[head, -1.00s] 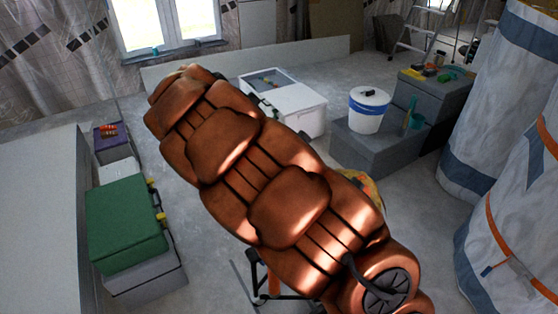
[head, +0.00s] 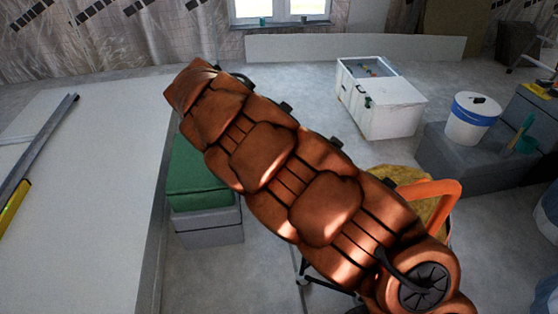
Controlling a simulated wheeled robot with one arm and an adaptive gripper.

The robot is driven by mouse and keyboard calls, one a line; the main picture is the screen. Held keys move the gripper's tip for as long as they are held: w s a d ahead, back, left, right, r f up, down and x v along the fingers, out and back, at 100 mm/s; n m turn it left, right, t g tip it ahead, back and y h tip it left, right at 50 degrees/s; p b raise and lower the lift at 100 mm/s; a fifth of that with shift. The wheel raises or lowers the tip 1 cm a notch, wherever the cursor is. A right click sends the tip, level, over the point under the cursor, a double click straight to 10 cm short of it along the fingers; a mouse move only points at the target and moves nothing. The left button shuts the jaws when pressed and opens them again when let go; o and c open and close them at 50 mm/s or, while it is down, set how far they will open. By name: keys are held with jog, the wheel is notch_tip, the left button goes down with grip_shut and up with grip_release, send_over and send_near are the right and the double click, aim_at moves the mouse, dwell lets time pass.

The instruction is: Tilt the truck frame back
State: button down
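A bent orange tube (head: 436,190), which looks like part of the truck frame, shows at the right, behind my copper-coloured arm. Beside it is a rough yellow-brown rounded thing (head: 400,174), mostly covered by my arm. Low black bars with a small wheel (head: 304,281) show under my arm near the bottom edge; I cannot tell whether they belong to the truck. My arm crosses the middle of the view and hides most of the frame. No gripper fingers show, so I cannot see whether anything is held.
A long white panel surface (head: 95,190) fills the left side, with a metal and yellow level-like bar (head: 35,160) on it. A green-topped case (head: 200,178) stands beside it. A white box (head: 385,105), a white bucket (head: 472,122) and grey blocks (head: 455,160) stand at the right. Floor between is clear.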

jog(key=shift+f, duration=0.45)
jog(key=c, duration=1.1)
grip_release()
jog(key=shift+a, duration=0.1)
jog(key=shift+o, duration=1.2)
jog(key=shift+r, duration=0.1)
jog(key=v, duration=1.1)
jog(key=shift+r, duration=0.35)
jog(key=shift+a+r, duration=0.1)
jog(key=shift+a, duration=0.05)
